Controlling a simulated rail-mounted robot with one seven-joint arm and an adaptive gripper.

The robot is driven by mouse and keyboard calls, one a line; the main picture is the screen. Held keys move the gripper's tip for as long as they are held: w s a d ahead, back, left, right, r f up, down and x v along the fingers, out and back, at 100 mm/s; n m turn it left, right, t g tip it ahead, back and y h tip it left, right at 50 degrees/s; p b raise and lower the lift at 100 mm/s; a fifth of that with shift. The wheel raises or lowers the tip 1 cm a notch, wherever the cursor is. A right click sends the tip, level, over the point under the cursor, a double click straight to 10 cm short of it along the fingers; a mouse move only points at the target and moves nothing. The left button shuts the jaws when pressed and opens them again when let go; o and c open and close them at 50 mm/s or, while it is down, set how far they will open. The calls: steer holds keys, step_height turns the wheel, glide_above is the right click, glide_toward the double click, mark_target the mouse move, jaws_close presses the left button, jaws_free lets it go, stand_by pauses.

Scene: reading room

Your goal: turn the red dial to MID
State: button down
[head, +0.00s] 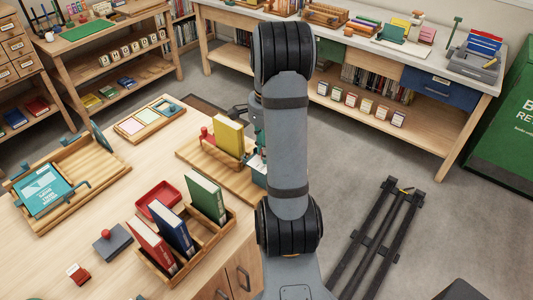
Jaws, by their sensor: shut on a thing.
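My gripper (241,111) shows only in part, just left of my arm, beyond the yellow book. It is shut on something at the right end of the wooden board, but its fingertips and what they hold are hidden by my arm. A teal box (259,169) with a white label peeks out beside my arm there. No dial face and no MID mark can be made out, so the dial's setting cannot be told. A small red knobbed thing (207,136) stands left of the yellow book; I cannot tell what it is.
The yellow book (229,136) stands upright on the wooden board (221,176), close to my gripper. A wooden rack (227,224) holds red, blue and green books at the front. A red tray (160,201) and a grey block with a red knob (114,242) lie left of it.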

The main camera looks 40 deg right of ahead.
steer(key=shift+m+b, duration=0.3)
steer(key=shift+m, duration=0.3)
steer(key=c, duration=1.4)
jaws_free()
steer(key=shift+c, duration=0.2)
steer(key=shift+o, duration=0.2)
step_height(320, 180, up, 12)
steer(key=shift+s, duration=0.1)
